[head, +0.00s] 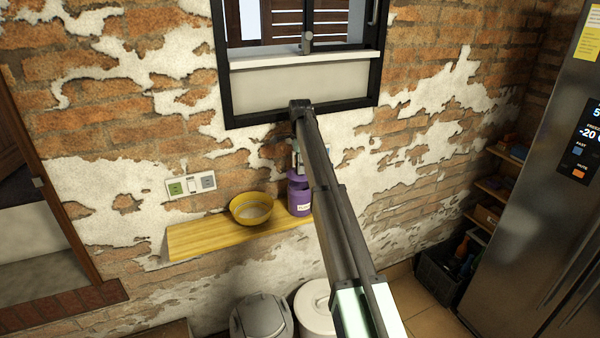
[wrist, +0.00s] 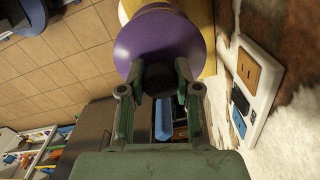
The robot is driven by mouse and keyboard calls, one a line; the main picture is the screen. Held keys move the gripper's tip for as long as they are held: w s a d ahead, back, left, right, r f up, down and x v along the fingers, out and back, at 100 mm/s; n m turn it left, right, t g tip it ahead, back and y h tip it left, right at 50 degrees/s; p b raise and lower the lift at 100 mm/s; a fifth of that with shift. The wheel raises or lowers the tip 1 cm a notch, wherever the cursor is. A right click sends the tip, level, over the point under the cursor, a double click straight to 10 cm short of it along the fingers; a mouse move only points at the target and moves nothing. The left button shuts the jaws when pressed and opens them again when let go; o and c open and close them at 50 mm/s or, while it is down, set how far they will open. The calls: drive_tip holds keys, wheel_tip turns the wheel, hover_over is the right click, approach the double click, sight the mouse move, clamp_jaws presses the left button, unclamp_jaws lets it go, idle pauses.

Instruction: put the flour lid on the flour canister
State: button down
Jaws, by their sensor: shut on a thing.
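The purple flour canister (head: 299,198) with a pale label stands upright on the yellow shelf, partly covered by my arm in the head view. The round purple lid (wrist: 150,38) fills the upper middle of the wrist view. My gripper (wrist: 160,84) is shut on the lid's dark knob (wrist: 160,76). In the head view my gripper (head: 297,163) is small and partly hidden by my arm, just above the canister. The lid hides most of what lies beyond it in the wrist view, and I cannot tell whether it touches the canister's rim.
A yellow bowl (head: 251,208) with pale contents stands left of the canister on the yellow shelf (head: 205,238). A wall socket panel (head: 191,185) is above the shelf's left part and a window ledge (head: 305,60) is higher up. Bins (head: 262,318) stand below.

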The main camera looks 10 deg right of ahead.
sight(300, 176)
drive_tip(key=shift+f+p, duration=0.45)
drive_tip(key=shift+f, duration=1.25)
drive_tip(key=shift+f, duration=0.25)
drive_tip(key=shift+f, duration=0.3)
drive_tip(key=shift+f, duration=0.1)
drive_tip(key=c, duration=0.8)
unclamp_jaws()
wheel_tip(300, 176, up, 13)
drive_tip(key=b, duration=0.3)
drive_tip(key=shift+b, duration=0.35)
